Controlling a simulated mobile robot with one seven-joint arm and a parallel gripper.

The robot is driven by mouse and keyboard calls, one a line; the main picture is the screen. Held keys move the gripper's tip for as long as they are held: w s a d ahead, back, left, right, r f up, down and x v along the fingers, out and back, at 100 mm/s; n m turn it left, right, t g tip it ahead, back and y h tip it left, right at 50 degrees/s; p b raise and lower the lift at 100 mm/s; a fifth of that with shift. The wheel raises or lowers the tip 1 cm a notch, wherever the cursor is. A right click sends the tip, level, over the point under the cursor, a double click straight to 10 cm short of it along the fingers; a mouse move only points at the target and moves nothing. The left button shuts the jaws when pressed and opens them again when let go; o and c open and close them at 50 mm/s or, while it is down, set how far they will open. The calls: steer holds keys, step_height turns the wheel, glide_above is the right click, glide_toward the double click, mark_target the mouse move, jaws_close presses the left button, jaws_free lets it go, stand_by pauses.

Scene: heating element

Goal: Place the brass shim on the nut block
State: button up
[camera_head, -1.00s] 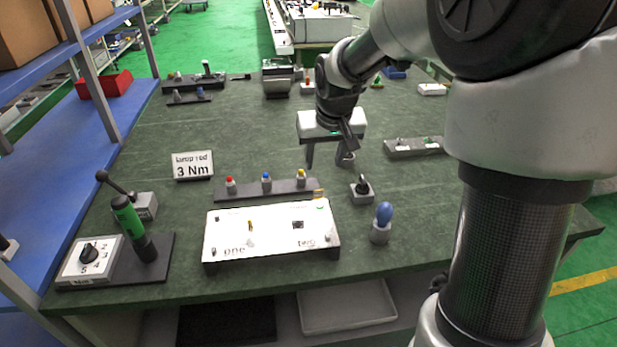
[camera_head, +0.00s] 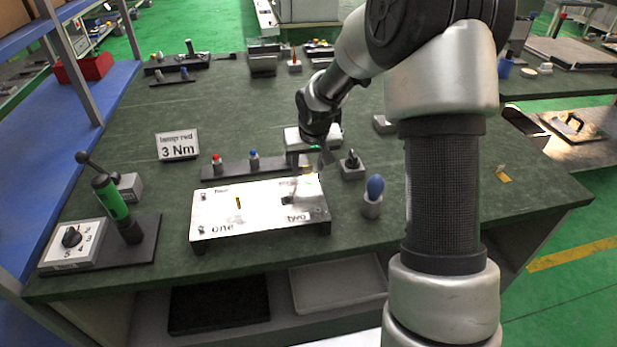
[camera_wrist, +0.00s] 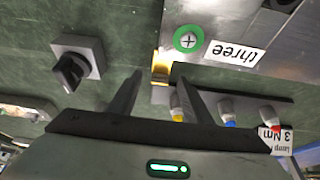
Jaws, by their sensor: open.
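A brass-coloured piece (camera_wrist: 161,66), which looks like the brass shim, shows in the wrist view beside the white board's edge. My gripper (camera_wrist: 157,74) is open, with its two fingertips on either side of this piece in the picture; I cannot tell whether they touch it. In the head view my gripper (camera_head: 307,168) is over the back right corner of the white board (camera_head: 220,221) and hides that area. I cannot tell for certain which thing is the nut block. A small dark block (camera_head: 288,200) is on the board near the label "two".
A grey block with a black knob (camera_head: 352,168) stands right of my gripper. A rack (camera_head: 233,169) with coloured-top pieces is behind the board. A blue-topped piece (camera_head: 374,190) stands to its right. A green-handled tool (camera_head: 112,200) is at the left.

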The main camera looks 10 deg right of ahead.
steer(key=shift+w+f, duration=0.1)
steer(key=shift+f, duration=0.2)
jaws_close()
